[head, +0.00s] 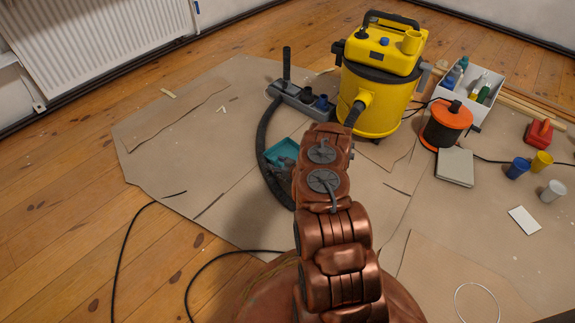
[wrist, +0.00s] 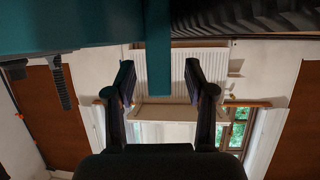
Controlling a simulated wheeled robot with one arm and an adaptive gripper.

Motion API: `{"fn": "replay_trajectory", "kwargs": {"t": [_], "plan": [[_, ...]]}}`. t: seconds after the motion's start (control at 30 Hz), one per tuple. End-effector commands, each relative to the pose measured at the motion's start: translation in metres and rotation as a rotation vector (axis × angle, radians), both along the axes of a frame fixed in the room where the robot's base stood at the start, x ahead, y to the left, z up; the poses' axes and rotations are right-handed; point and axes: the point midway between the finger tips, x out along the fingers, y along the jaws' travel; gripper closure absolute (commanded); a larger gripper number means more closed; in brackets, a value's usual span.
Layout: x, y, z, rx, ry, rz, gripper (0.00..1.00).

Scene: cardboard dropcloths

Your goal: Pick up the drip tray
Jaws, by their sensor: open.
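The drip tray appears to be the teal tray (head: 280,151) on the dropcloth, left of my arm and partly hidden by it. In the wrist view a large teal surface (wrist: 65,28) fills the upper left, very near the camera. A narrow teal strip (wrist: 158,50) runs from it down between the fingers. My gripper (wrist: 158,80) is open, one dark finger on each side of the strip. There are visible gaps on both sides, so nothing is clamped. In the head view my arm hides the gripper.
A black hose (head: 264,150) curves close along the tray's left side. A grey accessory holder (head: 300,100) and a yellow vacuum (head: 382,75) stand behind. An orange cable reel (head: 445,125) and white box (head: 468,85) are to the right. The dropcloth (head: 190,150) is mostly clear at left.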

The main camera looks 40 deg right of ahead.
Motion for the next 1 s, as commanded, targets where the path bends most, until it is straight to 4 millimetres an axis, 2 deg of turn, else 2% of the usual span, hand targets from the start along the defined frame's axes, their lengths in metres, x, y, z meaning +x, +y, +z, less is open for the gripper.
{"fn": "replay_trajectory", "kwargs": {"t": [0.03, 0.13, 0.37, 0.9, 1.0], "plan": [[0.008, 0.002, -0.007, -0.002, -0.002, 0.003, 0.46], [0.016, 0.002, -0.008, -0.002, -0.002, 0.002, 0.46], [0.017, 0.002, -0.007, -0.001, 0.0, -0.001, 0.46], [0.017, 0.002, -0.007, 0.0, 0.0, 0.0, 1.0], [0.017, 0.002, -0.007, 0.0, 0.0, 0.0, 1.0]]}}
